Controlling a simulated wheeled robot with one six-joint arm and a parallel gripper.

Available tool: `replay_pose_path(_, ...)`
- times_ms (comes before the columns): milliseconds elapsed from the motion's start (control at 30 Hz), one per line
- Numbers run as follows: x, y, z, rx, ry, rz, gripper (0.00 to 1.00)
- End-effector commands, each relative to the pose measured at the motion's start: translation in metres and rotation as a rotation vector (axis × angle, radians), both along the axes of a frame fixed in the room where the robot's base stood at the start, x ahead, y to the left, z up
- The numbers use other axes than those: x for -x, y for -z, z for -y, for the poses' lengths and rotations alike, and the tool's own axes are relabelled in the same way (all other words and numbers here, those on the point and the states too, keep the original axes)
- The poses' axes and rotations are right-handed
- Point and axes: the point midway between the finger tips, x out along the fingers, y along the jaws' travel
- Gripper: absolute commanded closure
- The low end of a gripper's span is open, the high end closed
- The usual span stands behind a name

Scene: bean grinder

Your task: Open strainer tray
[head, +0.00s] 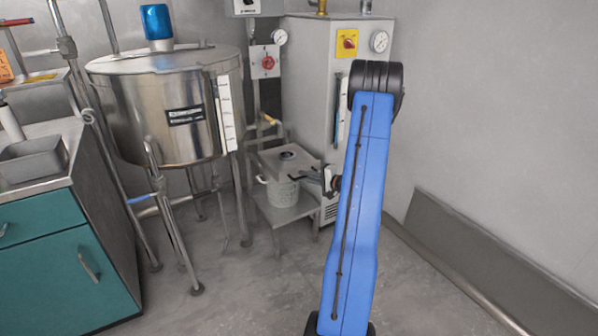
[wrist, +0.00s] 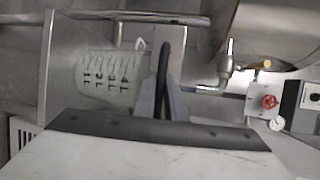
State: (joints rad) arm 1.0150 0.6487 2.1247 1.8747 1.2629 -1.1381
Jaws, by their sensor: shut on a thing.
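My gripper (head: 318,178) reaches in from the right at the low stand beside the grey cabinet. In the wrist view its grey fingers (wrist: 163,100) are shut on a dark, curved handle (wrist: 165,50). I take this to be the strainer tray's handle; the fingers hide part of it. A flat grey square top with a dark round part (head: 287,156), which seems to be the strainer tray, lies just left of my gripper, above a pale bucket (head: 282,192). The bucket, marked in litres, also shows in the wrist view (wrist: 105,78). I cannot tell whether the tray is pulled out.
The bucket stands on a low metal stand (head: 262,212). A steel tank (head: 170,100) on legs is to the left. The grey cabinet (head: 310,90) stands behind. A teal counter (head: 70,265) is at far left; floor in front is clear.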

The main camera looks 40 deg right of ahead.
Motion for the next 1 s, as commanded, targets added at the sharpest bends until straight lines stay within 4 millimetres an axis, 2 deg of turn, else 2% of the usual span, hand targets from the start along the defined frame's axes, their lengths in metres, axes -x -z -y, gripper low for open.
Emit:
replay_pose_path(33, 0.016, 0.000, -0.002, -0.002, 0.005, -0.001, 1.00)
replay_pose_path(200, 0.058, 0.000, -0.012, -0.002, 0.005, -0.002, 1.00)
replay_pose_path(400, 0.095, 0.000, -0.021, -0.002, 0.004, -0.002, 1.00)
replay_pose_path(600, 0.111, 0.001, -0.026, 0.000, 0.002, -0.001, 1.00)
replay_pose_path(967, 0.113, 0.000, -0.026, 0.001, 0.002, -0.001, 1.00)
replay_pose_path(1000, 0.113, 0.001, -0.026, 0.001, 0.002, -0.001, 0.87)
